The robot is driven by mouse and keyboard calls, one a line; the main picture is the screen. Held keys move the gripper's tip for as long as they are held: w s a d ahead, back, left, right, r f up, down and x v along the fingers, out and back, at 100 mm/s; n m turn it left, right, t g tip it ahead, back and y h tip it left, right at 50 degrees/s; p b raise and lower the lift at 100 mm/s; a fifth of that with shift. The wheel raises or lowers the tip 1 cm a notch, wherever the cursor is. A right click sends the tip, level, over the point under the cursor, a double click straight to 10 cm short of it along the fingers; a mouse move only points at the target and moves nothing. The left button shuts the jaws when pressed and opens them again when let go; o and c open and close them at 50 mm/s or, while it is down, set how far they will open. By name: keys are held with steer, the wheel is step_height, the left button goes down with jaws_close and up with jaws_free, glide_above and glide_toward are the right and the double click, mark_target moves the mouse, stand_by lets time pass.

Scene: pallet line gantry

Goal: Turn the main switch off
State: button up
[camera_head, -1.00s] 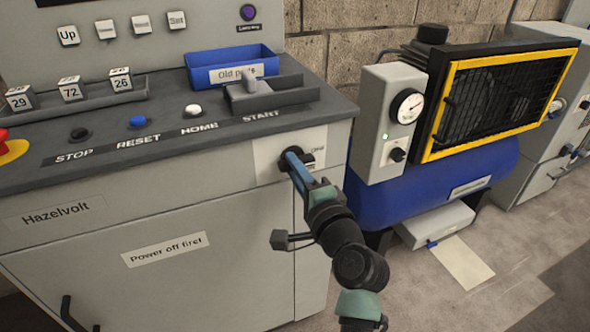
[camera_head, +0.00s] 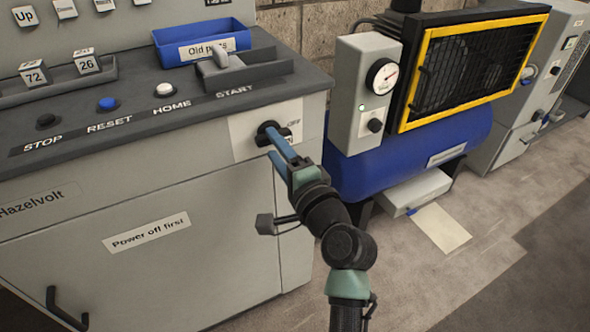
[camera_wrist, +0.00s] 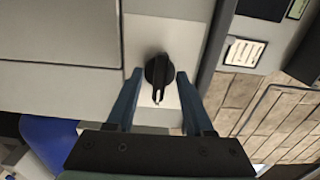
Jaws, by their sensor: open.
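The main switch (camera_head: 266,130) is a black rotary knob on a pale plate at the upper right of the grey cabinet's front. An "OFF" label shows beside it; other plate lettering is partly hidden. In the wrist view, the knob (camera_wrist: 157,72) has its ridge along the picture's vertical, with a pale mark at the lower end. My gripper (camera_head: 273,144) is open at the switch. In the wrist view its two blue fingers stand to the left and right of the knob, with gaps visible. I cannot tell how deep the fingertips reach.
A console ledge above holds STOP, RESET and HOME buttons, a START lever (camera_head: 222,67) and a blue "Old parts" bin (camera_head: 203,45). A blue-tank compressor (camera_head: 408,150) stands close on the right. A cabinet handle (camera_head: 66,308) juts out at lower left. Floor at lower right is clear.

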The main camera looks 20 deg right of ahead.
steer(key=s+p, duration=0.1)
steer(key=s, duration=1)
steer(key=shift+d, duration=0.2)
steer(key=w+a+r+n+t, duration=0.15)
steer(key=a+r+n, duration=0.3)
steer(key=r, duration=0.45)
steer(key=w+a+r+n+t, duration=0.15)
steer(key=a+r+n, duration=0.3)
steer(key=r, duration=0.45)
steer(key=s+a+r+n+t, duration=0.2)
steer(key=s+a+r+n, duration=0.1)
steer(key=r, duration=0.4)
steer(key=s+a+r+n+t, duration=0.2)
steer(key=s+a+r, duration=0.1)
steer(key=r, duration=0.4)
steer(key=s+a+r+n+t, duration=0.2)
steer(key=s+a+r+n, duration=0.1)
steer(key=r, duration=0.4)
step_height(320, 180, up, 28)
steer(key=s+p, duration=0.1)
steer(key=p, duration=2.5)
steer(key=shift+a+r+h+p, duration=0.2)
steer(key=shift+h+p, duration=0.1)
steer(key=shift+p, duration=0.1)
